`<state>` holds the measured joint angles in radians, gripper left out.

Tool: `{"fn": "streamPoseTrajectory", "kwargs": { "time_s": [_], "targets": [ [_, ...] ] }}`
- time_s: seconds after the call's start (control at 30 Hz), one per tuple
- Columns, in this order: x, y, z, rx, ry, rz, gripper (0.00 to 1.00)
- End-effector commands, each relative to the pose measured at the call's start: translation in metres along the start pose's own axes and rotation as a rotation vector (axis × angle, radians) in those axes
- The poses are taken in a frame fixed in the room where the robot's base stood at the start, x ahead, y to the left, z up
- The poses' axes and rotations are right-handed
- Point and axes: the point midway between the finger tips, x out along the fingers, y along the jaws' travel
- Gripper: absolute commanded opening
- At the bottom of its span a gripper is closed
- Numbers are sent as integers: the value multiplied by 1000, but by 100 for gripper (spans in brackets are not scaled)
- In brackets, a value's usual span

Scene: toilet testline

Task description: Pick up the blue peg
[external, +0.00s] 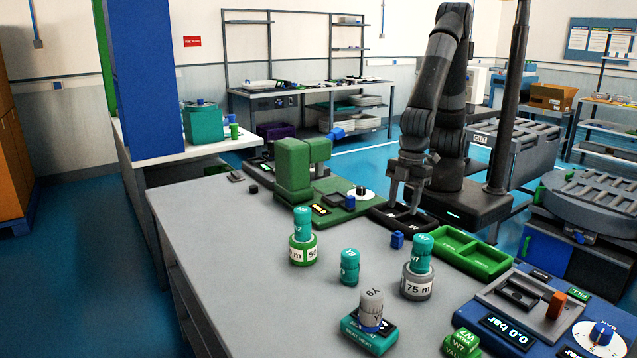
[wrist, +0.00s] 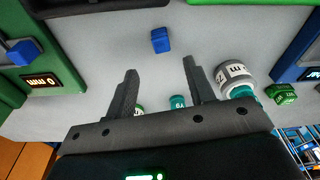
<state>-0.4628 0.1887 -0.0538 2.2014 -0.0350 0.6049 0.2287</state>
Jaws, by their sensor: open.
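A small blue peg (external: 397,239) stands on the grey bench top, beside a black tray and left of the green tray. In the wrist view the blue peg (wrist: 160,41) lies just beyond the fingertips, centred between them and apart from both. My gripper (external: 403,203) is open and empty, pointing down over the black tray, behind the peg in the external view. Its two fingers (wrist: 160,70) are spread wide in the wrist view.
A grey-collared 75 m cylinder (external: 417,287) with a teal top stands near the peg. A green divided tray (external: 466,249) is to its right. A green machine (external: 294,168) stands at the left.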

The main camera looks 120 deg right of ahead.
Motion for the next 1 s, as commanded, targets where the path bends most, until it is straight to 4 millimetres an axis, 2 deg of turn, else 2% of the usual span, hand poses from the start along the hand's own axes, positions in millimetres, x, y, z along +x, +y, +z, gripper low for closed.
{"fn": "streamPoseTrajectory", "kwargs": {
  "time_s": [0.2,0.3,0.53,0.8,1.0],
  "targets": [
    [33,0,1,0,-4,1,49],
    [44,0,1,0,-3,1,49],
    [58,0,0,0,-2,0,49],
    [93,-2,-1,0,-3,0,49],
    [102,-2,-1,0,1,-1,49]
  ]
}}
